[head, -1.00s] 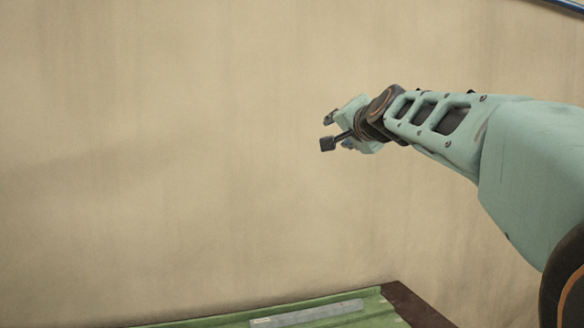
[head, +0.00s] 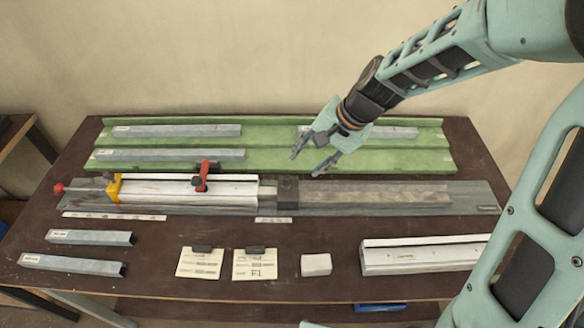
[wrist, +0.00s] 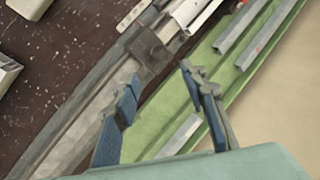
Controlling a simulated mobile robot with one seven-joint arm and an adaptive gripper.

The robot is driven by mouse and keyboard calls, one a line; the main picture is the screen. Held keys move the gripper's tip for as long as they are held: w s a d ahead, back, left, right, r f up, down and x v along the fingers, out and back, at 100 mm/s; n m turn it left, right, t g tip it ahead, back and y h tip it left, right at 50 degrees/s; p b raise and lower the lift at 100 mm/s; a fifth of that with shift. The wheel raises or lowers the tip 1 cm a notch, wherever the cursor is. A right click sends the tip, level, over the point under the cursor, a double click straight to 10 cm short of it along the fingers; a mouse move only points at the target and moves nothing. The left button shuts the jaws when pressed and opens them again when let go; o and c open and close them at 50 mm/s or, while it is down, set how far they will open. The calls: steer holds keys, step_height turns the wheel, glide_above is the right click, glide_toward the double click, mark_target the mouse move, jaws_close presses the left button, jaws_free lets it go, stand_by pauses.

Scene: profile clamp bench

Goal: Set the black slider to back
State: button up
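The black slider (head: 287,188) is a dark block on the long clamp rail (head: 375,195), near the middle of the bench. It sits at the right end of the pale profile (head: 230,190) that lies on the rail. In the wrist view the black slider (wrist: 148,48) shows just beyond the fingertips. My gripper (head: 307,163) is open and empty, raised above and behind the rail, apart from the slider. In the wrist view the blue-padded fingers (wrist: 160,78) are spread with nothing between them.
A yellow stop (head: 114,188) with a red knob and a red clamp (head: 203,176) stand on the rail's left part. A green tray (head: 270,145) with grey bars lies behind. Cards, a small pale block (head: 316,265) and a white profile (head: 425,254) lie in front.

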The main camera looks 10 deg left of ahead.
mark_target(291, 178)
steer(key=x, duration=1)
steer(key=shift+a+f+p, duration=0.15)
steer(key=shift+p, duration=0.25)
jaws_close()
